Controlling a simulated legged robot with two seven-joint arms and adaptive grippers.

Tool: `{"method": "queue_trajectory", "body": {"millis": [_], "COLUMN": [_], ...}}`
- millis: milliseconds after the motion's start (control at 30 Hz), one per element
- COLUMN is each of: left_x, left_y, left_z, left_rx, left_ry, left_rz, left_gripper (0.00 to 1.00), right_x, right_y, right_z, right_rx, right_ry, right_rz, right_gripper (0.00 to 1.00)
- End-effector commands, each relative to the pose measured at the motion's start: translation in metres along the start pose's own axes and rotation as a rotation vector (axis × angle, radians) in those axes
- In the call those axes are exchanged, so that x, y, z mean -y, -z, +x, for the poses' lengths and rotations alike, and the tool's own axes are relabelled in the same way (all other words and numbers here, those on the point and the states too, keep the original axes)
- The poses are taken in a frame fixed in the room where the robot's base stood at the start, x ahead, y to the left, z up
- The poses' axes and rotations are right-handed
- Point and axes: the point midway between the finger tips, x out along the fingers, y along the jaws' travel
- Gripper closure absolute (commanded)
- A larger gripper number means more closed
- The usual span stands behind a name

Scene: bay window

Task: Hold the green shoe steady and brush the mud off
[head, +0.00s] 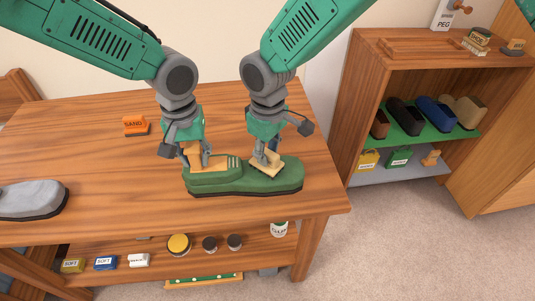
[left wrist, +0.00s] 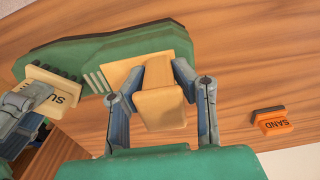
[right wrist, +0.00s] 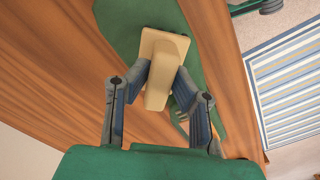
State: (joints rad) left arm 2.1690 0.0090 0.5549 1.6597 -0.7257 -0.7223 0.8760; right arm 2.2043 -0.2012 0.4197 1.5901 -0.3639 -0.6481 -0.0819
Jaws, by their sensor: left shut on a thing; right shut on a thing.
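The green shoe (head: 245,182) with a dark sole lies on the wooden table, its toe to the right in the head view. A tan wooden block (left wrist: 158,106) rises from the shoe's left part. My left gripper (head: 194,156) is shut on this block. My right gripper (head: 268,157) is shut on a tan brush (right wrist: 155,80) above the toe part. In the left wrist view the brush (left wrist: 52,86) shows dark bristles and part of a label, "SU", close to the shoe. I cannot tell whether the bristles touch it. I can make out no mud.
An orange SAND block (head: 136,126) lies behind the shoe, left of my left gripper. A grey shoe (head: 32,199) lies at the table's left. Tins and small blocks stand on the lower shelf (head: 215,258). A cubby (head: 400,62) with several shoes stands at right.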

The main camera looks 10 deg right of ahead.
Motion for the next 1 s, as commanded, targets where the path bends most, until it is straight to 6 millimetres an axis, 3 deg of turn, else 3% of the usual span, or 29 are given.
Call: {"method": "queue_trajectory", "body": {"millis": [500, 1000], "left_x": [0.002, 0.002], "left_y": [0.000, 0.000], "left_z": [0.000, 0.001], "left_rx": [0.001, 0.002], "left_ry": [0.003, 0.004], "left_rz": [-0.001, -0.001], "left_gripper": [1.00, 1.00], "right_x": [0.000, 0.000], "right_y": [0.000, 0.001], "right_z": [-0.051, -0.058], "right_rx": [-0.001, -0.002], "right_ry": [-0.002, -0.002], "right_rz": [0.000, 0.001], "right_gripper": [1.00, 1.00]}}
